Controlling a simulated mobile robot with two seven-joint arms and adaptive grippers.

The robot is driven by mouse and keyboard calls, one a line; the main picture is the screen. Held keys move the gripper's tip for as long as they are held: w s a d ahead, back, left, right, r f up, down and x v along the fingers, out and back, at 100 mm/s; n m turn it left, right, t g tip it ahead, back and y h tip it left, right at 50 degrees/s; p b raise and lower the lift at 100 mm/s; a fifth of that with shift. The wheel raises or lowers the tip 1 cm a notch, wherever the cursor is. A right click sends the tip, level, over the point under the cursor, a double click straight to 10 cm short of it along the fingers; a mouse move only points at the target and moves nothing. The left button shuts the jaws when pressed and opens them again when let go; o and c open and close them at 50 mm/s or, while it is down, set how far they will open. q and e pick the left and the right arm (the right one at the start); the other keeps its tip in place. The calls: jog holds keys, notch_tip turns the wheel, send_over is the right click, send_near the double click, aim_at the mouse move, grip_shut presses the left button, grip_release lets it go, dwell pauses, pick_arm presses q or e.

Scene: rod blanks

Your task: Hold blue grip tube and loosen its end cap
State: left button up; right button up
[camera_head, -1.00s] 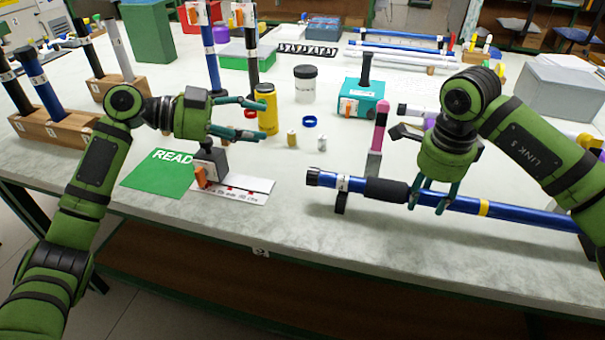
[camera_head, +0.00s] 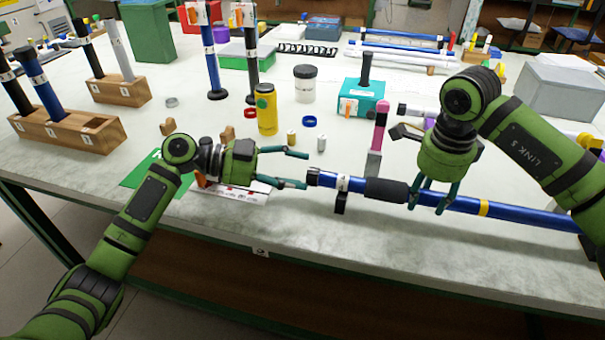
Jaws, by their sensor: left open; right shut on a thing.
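The blue grip tube (camera_head: 457,204) lies roughly level along the front of the table, with a black foam grip (camera_head: 386,190) and a yellow band. Its dark end cap (camera_head: 313,177) is at the tube's left end. My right gripper (camera_head: 428,206) is shut on the tube, just right of the foam grip. My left gripper (camera_head: 306,169) is open, with its fingers pointing right at the end cap. The fingertips are close to the cap; I cannot tell whether they touch it.
A green mat (camera_head: 143,180) and a white strip lie under my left arm. A yellow bottle (camera_head: 266,115), a blue ring (camera_head: 309,121) and a white jar (camera_head: 305,92) stand behind. A pink-topped post (camera_head: 380,125) rises just behind the tube. Wooden blocks (camera_head: 66,130) with rods stand at left.

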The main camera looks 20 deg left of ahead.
pick_arm(q)
jog(key=shift+x, duration=0.95)
jog(key=c, duration=1.1)
jog(key=shift+r, duration=0.1)
jog(key=shift+n+g, duration=0.3)
jog(key=shift+n, duration=0.2)
jog(key=shift+r, duration=0.1)
jog(key=o, duration=1.1)
